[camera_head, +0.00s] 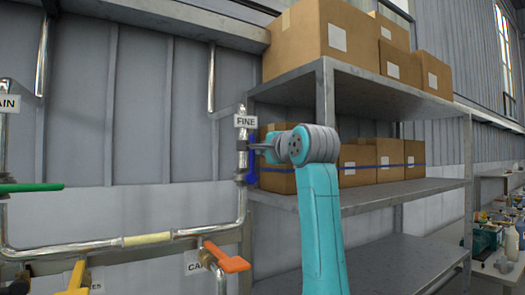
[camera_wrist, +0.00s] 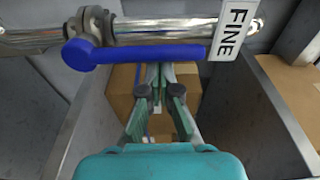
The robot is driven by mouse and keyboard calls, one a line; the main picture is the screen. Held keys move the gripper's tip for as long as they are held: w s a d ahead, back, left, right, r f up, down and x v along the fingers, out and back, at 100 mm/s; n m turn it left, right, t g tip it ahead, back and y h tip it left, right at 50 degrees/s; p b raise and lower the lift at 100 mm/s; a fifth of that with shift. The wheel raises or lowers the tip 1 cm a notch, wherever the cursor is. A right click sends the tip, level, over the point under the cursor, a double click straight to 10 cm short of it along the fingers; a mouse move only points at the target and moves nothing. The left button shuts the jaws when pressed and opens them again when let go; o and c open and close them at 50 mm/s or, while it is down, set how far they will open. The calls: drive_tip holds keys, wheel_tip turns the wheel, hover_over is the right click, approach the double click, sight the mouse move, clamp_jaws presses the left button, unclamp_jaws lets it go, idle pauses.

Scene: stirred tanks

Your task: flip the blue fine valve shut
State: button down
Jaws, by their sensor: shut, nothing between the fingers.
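The blue fine valve handle (camera_head: 253,160) lies alongside the upright steel pipe (camera_head: 242,205), below the white FINE label (camera_head: 245,121). In the wrist view the blue handle (camera_wrist: 150,53) runs parallel to the pipe (camera_wrist: 180,30), with its rounded blue end at left and the FINE label (camera_wrist: 232,30) at right. My gripper (camera_head: 258,147) is at the handle, coming from the right. In the wrist view my gripper (camera_wrist: 160,72) is shut and empty, its fingertips at the handle's near edge. I cannot tell whether they touch it.
A metal shelf (camera_head: 400,195) with cardboard boxes (camera_head: 357,163) stands right behind the pipe and my arm. A cluttered bench (camera_head: 497,250) is at far right.

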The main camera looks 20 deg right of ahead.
drive_tip(key=shift+s+a+r+n, duration=0.1)
drive_tip(key=shift+a+n, duration=0.2)
drive_tip(key=shift+n, duration=0.2)
drive_tip(key=s+a+f+n+y, duration=0.1)
drive_tip(key=a+f+n, duration=0.2)
drive_tip(key=n, duration=0.5)
drive_tip(key=s+a+f+n+t+y, duration=0.1)
drive_tip(key=a+f+n, duration=0.1)
drive_tip(key=a+n, duration=0.3)
drive_tip(key=n, duration=0.4)
drive_tip(key=shift+s+a+f+y, duration=0.25)
drive_tip(key=shift+s+f+y, duration=0.05)
drive_tip(key=shift+s+f, duration=0.1)
drive_tip(key=shift+f, duration=0.25)
idle(0.3)
wheel_tip(320, 180, up, 4)
drive_tip(key=v, duration=0.9)
